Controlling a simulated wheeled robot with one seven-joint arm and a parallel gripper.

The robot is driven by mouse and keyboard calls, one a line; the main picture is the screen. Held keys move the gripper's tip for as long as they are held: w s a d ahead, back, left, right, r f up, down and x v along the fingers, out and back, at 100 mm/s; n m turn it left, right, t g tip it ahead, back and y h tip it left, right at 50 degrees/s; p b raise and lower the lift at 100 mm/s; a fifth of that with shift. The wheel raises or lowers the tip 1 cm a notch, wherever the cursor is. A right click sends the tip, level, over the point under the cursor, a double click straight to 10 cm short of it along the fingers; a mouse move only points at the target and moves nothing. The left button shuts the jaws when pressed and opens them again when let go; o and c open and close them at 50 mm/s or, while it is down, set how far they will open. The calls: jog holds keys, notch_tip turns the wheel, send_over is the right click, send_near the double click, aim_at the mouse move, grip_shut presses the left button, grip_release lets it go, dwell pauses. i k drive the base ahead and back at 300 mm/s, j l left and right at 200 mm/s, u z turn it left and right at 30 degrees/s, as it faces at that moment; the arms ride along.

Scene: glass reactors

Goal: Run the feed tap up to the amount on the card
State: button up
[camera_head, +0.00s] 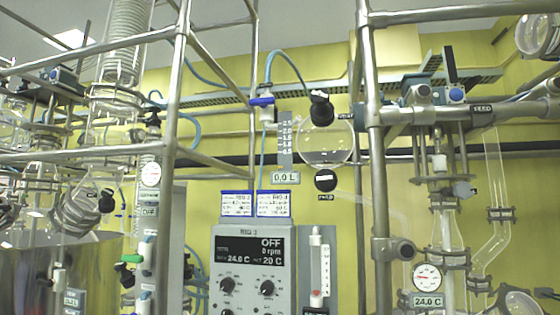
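A FEED label (482,108) sits on the right rig, beside a fitting with a blue knob (457,95) and an upright dark lever (450,66). I cannot tell for sure which handle is the feed tap. Two blue-edged cards stand on the control box: the left card (237,204) and the right card (276,204). Their headings look like RIG numbers; the small print is too small to read. A readout (285,177) shows 0.0 L under a graduated scale (285,142). My gripper is not in view.
A round glass vessel (325,145) has black knobs above and below it. The control box (250,270) reads OFF, 0 rpm. Steel posts (372,160) stand in front. A dial gauge (427,276) has a 24.0 C tag. More glassware fills the left.

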aim_at(264, 103)
jog(key=i+j+u, duration=0.1)
jog(key=i+j, duration=0.25)
jog(key=j, duration=0.2)
jog(key=i+j+u, duration=0.1)
jog(key=i+j, duration=0.3)
jog(key=j, duration=0.1)
